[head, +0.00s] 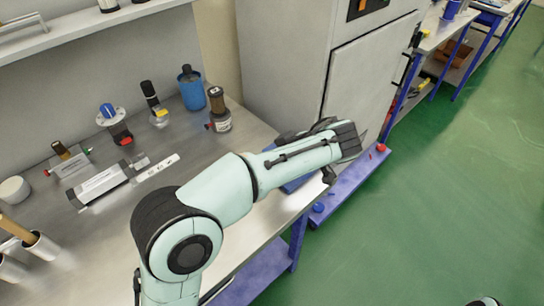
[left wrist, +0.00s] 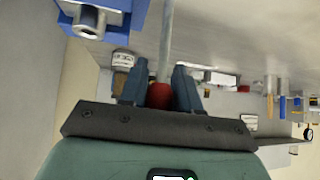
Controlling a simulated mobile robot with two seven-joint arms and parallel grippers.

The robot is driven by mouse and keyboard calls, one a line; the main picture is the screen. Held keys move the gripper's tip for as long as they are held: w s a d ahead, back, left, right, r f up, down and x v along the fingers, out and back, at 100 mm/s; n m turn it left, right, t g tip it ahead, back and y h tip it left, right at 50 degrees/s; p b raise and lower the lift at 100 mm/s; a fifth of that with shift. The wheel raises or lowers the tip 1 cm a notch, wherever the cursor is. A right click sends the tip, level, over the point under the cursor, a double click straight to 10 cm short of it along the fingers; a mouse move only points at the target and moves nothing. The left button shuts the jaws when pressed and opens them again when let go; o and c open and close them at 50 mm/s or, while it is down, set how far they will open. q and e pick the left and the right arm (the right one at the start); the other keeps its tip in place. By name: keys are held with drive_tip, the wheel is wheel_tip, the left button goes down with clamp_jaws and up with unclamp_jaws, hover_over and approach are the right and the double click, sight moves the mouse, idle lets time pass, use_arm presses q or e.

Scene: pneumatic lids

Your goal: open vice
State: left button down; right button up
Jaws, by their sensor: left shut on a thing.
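The blue vice (head: 297,184) sits at the right end of the steel bench, mostly hidden under my left forearm. In the left wrist view, part of its blue body with a round grey metal end (left wrist: 90,20) shows at the top left. My left gripper (left wrist: 158,82) is shut on the vice handle, a grey bar (left wrist: 166,38) with a red ball end (left wrist: 159,95) between the two fingers. In the head view the left hand (head: 345,140) hangs just beyond the bench's right edge, and its grip is hidden.
Several pneumatic parts stand on the bench (head: 165,215), including a blue container (head: 191,90) and a bottle with a brown top (head: 218,110). A grey cabinet (head: 290,60) stands behind. Green floor (head: 440,200) lies open to the right.

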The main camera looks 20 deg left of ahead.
use_arm(q)
drive_tip(key=c, duration=1.2)
unclamp_jaws()
drive_tip(key=shift+d+r, duration=0.15)
drive_tip(key=shift+o, duration=0.2)
drive_tip(key=p+v, duration=0.2)
drive_tip(key=v, duration=1.1)
drive_tip(key=shift+d, duration=0.2)
drive_tip(key=shift+s+r, duration=0.15)
